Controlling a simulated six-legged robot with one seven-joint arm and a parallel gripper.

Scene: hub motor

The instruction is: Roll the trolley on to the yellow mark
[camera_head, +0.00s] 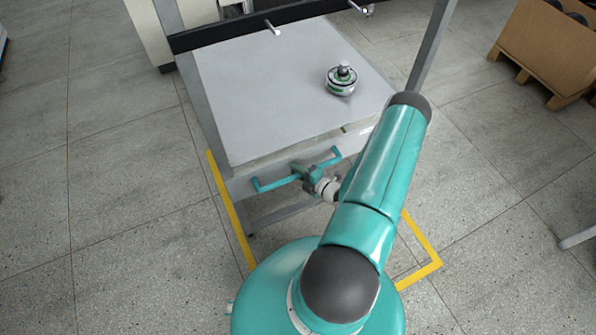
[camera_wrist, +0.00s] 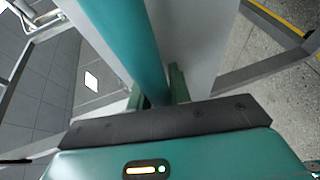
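The trolley (camera_head: 270,88) is a grey-topped table on metal legs with a teal bar handle (camera_head: 272,184) across its near side. My gripper (camera_head: 309,174) is at the middle of that handle. In the wrist view the teal handle (camera_wrist: 138,38) runs between my two fingers (camera_wrist: 157,91), which look closed against its sides; the contact is partly hidden. The yellow mark (camera_head: 228,205) is a taped outline on the floor. Its left line runs beside the trolley's near left leg, and its near right corner (camera_head: 438,262) shows beyond my arm. Its other parts are hidden by the trolley and my body.
A round hub motor (camera_head: 341,80) rests on the trolley top. A cardboard box (camera_head: 550,45) on a wooden pallet stands at the far right. A pale cabinet (camera_head: 150,28) stands behind the trolley. The tiled floor left and right is mostly clear.

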